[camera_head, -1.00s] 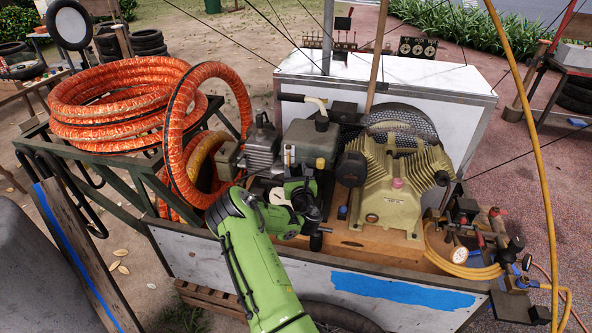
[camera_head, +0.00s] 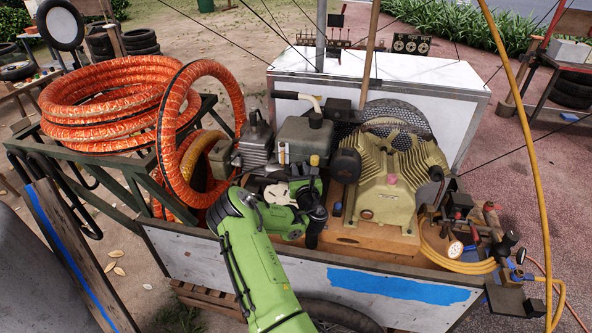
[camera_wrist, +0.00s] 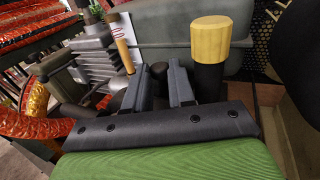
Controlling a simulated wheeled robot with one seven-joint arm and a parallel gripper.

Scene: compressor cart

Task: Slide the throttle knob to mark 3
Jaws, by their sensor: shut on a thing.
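My gripper (camera_wrist: 162,82) is at the engine's near side, with its two dark fingers closed around a small dark knob. The rounded top of this knob (camera_wrist: 158,70) shows between the fingers; the rest is hidden. I take it for the throttle knob. I cannot make out a scale or mark 3.
A black post with a yellow cap (camera_wrist: 211,38) stands close to the right of my fingers. The tan compressor (camera_head: 385,190) is right of the engine, and orange hose coils (camera_head: 115,105) lie left. The cart's side panel (camera_head: 215,265) runs in front.

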